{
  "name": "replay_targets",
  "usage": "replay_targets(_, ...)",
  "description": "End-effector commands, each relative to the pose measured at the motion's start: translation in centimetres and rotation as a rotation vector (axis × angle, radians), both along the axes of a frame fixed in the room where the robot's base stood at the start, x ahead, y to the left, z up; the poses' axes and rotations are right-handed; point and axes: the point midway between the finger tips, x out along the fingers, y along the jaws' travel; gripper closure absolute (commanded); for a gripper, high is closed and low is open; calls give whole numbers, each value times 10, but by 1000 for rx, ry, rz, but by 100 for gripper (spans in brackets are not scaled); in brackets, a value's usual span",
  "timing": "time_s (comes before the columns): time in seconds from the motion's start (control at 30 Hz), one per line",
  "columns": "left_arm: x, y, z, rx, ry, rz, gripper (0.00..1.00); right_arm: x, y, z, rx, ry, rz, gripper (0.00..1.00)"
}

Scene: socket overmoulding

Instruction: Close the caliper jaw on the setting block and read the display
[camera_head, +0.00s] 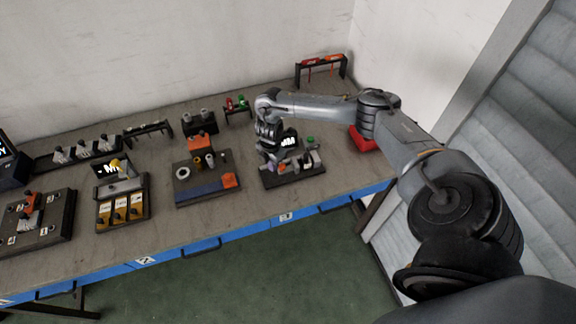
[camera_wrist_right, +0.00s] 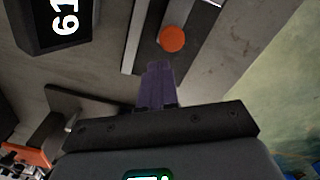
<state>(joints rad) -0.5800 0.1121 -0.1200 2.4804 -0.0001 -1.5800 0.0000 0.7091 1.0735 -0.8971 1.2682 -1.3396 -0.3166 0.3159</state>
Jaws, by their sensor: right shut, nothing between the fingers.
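The caliper fixture (camera_head: 292,178) is a dark base at the right of the bench, carrying light metal parts and a small dark display (camera_head: 288,141) with white characters. In the right wrist view the display (camera_wrist_right: 58,24) shows "61" turned sideways, cut off by the frame edge. A grey metal bar (camera_wrist_right: 205,45) and a round orange-red knob or button (camera_wrist_right: 172,39) lie just beyond my fingertips. My right gripper (camera_head: 272,160) is over the fixture; its purple fingers (camera_wrist_right: 155,66) are shut and empty. I cannot make out the setting block or whether anything touches it. My left gripper is out of view.
Left of the fixture stand a tray with rings and cylinders (camera_head: 181,199), a yellow-slotted tray (camera_head: 103,220) and a dark board (camera_head: 66,236). A red object (camera_head: 362,142) lies behind my right arm. A small rack (camera_head: 323,60) stands at the back. The bench's front edge is blue.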

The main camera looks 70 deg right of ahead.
Motion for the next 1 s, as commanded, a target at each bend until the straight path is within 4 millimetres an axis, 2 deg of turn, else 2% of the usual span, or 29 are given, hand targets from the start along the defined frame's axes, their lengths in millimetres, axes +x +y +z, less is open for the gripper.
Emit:
replay_targets(0.57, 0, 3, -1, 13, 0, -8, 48, 0, 0, -1, 0, 0, 0, 100)
replay_targets(1.0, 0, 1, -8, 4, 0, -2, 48, 0, 0, -16, 0, 1, 1, 100)
